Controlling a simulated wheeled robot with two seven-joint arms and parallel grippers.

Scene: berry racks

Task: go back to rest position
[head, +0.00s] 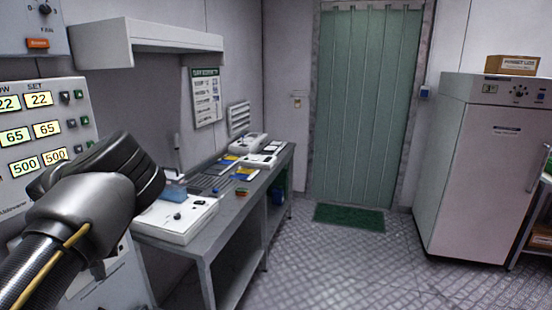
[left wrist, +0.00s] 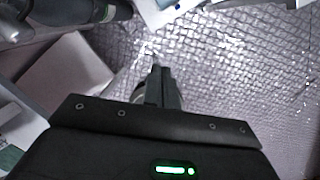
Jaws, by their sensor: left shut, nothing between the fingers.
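My left arm (head: 85,205) comes in from the lower left in the head view, raised in front of the control panel and the near end of the bench. In the left wrist view my left gripper (left wrist: 159,72) is shut, with its fingers together and nothing between them. It is above the patterned metal floor (left wrist: 225,50), clear of any object. My right gripper and arm are not in view.
A grey bench (head: 222,205) with instruments runs along the left wall, under a white shelf (head: 150,38). A control panel (head: 75,97) stands at the left. A white cabinet (head: 475,180) stands right of the green door (head: 365,110). The middle floor (head: 330,265) is free.

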